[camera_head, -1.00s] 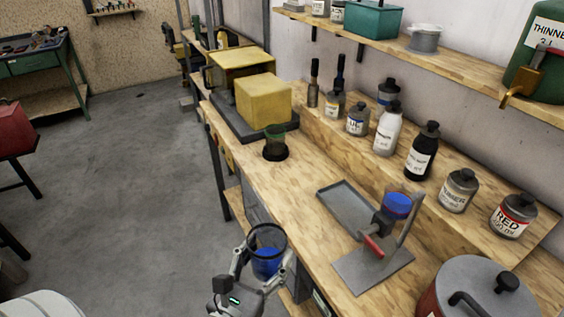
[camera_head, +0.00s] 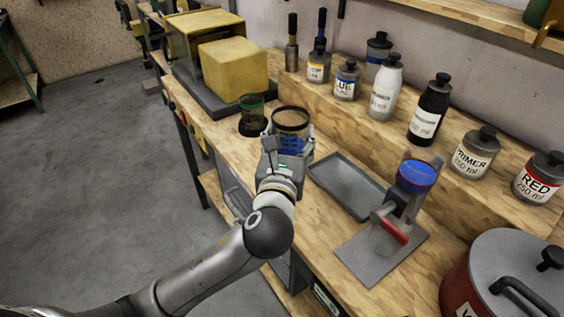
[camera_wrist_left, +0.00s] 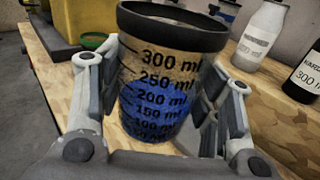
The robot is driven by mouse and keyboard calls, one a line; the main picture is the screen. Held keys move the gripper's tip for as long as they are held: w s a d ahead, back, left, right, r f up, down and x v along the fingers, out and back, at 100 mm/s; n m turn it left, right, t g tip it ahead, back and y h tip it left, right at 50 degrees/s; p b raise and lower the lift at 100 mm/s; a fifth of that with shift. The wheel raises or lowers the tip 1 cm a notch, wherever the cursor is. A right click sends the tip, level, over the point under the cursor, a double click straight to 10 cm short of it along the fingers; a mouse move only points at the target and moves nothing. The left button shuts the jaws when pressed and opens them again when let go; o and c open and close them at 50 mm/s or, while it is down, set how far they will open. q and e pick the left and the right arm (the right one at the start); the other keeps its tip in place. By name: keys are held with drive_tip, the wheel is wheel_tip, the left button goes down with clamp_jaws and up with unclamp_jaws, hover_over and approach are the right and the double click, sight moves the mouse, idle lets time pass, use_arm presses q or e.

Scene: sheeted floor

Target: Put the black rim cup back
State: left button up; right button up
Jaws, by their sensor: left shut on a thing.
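The black rim cup (camera_head: 291,118) is clear, with measuring marks and blue liquid in its lower part. My left gripper (camera_head: 288,146) is shut on it from the front and holds it upright over the workbench, between a green rim cup and a grey tray. I cannot tell whether its bottom touches the wood. In the left wrist view the cup (camera_wrist_left: 168,62) stands between the two fingers of the gripper (camera_wrist_left: 160,95), and the blue reaches about the 200 ml mark. My right gripper is not in view.
The green rim cup (camera_head: 251,106) stands left of the black rim cup, near a yellow machine (camera_head: 232,68). The grey tray (camera_head: 345,186) and a stand (camera_head: 372,262) with a red-rimmed cup of blue (camera_head: 416,174) are to the right. Several bottles (camera_head: 386,88) line the raised ledge behind.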

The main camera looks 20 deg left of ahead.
use_arm(q)
drive_tip(key=shift+w+d+r, duration=0.4)
drive_tip(key=shift+w+d, duration=0.1)
drive_tip(key=shift+d, duration=0.1)
drive_tip(key=shift+w, duration=0.3)
drive_tip(key=w+a+f, duration=0.2)
drive_tip(key=w+f, duration=0.1)
drive_tip(key=w+a+f+b, duration=0.1)
drive_tip(key=w+a+f, duration=0.1)
drive_tip(key=w+f, duration=0.1)
drive_tip(key=w+a+f, duration=0.2)
drive_tip(key=w+f, duration=0.1)
drive_tip(key=w, duration=0.2)
drive_tip(key=shift+a+b, duration=0.3)
drive_tip(key=shift+a, duration=0.1)
drive_tip(key=f, duration=0.3)
drive_tip(key=shift+w+a+f+b, duration=0.1)
drive_tip(key=shift+w+f+b, duration=0.2)
drive_tip(key=shift+f, duration=0.1)
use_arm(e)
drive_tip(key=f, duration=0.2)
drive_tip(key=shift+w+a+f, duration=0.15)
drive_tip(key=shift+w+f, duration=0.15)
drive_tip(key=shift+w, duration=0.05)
